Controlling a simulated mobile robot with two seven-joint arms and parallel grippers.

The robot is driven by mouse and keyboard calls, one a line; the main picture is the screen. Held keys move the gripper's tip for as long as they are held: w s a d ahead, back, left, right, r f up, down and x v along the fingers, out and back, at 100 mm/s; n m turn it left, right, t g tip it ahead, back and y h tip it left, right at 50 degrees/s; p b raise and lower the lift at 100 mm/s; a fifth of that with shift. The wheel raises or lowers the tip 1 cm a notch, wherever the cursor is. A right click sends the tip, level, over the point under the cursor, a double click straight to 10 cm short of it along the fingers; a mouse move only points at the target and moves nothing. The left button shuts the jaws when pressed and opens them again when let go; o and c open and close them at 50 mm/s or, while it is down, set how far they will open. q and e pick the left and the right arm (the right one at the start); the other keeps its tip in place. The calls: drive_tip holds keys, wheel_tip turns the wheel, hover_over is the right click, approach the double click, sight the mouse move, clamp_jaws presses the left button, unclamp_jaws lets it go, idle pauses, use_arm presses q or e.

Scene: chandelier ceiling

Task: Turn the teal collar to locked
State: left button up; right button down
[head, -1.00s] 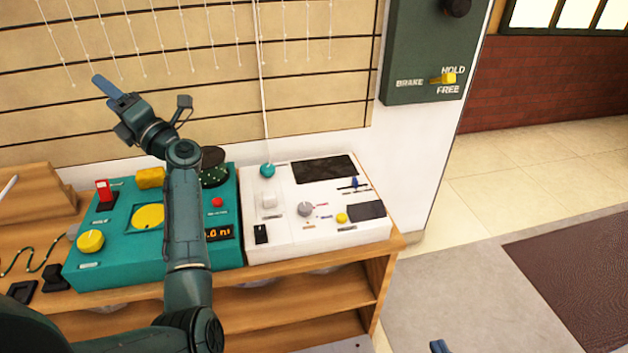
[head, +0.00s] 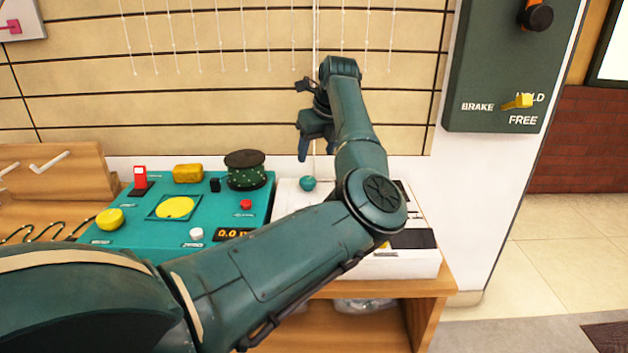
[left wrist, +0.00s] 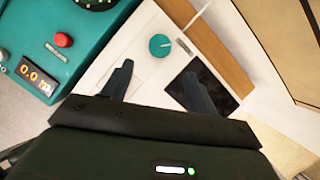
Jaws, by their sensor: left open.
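The teal collar (head: 308,184) is a small round knob at the back left of the white panel, at the foot of a thin white cord or rod. It also shows in the left wrist view (left wrist: 160,46), with a pale line on its face. My left gripper (head: 314,152) is open and points down just above the collar in the head view. In the left wrist view its two fingers (left wrist: 159,70) stand apart, with the collar beyond and between their tips, not touched. My forearm hides much of the white panel (head: 408,264) in the head view. My right gripper is out of view.
A teal console (head: 130,235) with yellow knobs, a red button and a display stands left of the white panel. A dark green box (head: 515,60) with a yellow brake lever hangs at the right. Several thin cords hang before the slatted wall (head: 230,110).

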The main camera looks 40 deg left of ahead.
sight(308, 180)
use_arm(q)
drive_tip(key=b+x, duration=0.2)
drive_tip(key=x, duration=0.7)
drive_tip(key=shift+a+f, duration=0.1)
drive_tip(key=shift+f, duration=0.1)
drive_tip(key=shift+c, duration=0.3)
drive_tip(key=c, duration=0.9)
